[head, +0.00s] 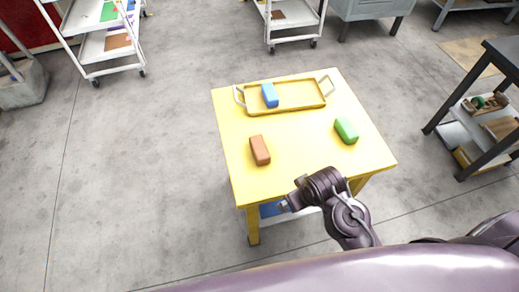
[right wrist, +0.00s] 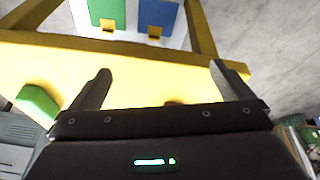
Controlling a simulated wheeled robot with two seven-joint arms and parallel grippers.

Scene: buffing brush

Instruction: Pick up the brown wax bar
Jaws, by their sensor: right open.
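The brown wax bar (head: 260,150) lies on the yellow table (head: 300,138), left of its middle in the head view. A green bar (head: 346,131) lies on the right side of the table, and a blue bar (head: 269,95) lies in the yellow tray (head: 300,96). My right gripper (head: 285,206) is at the table's near edge, apart from the brown bar. In the right wrist view its two fingers (right wrist: 160,72) are spread with nothing between them. The green bar shows there (right wrist: 38,103); a small brownish patch shows just above the gripper body, mostly hidden. My left gripper is out of view.
The tray has white handles and sits at the table's far side. The table top between the bars is clear. White carts (head: 108,42) stand at the back, and a dark shelf unit (head: 490,100) stands at the right.

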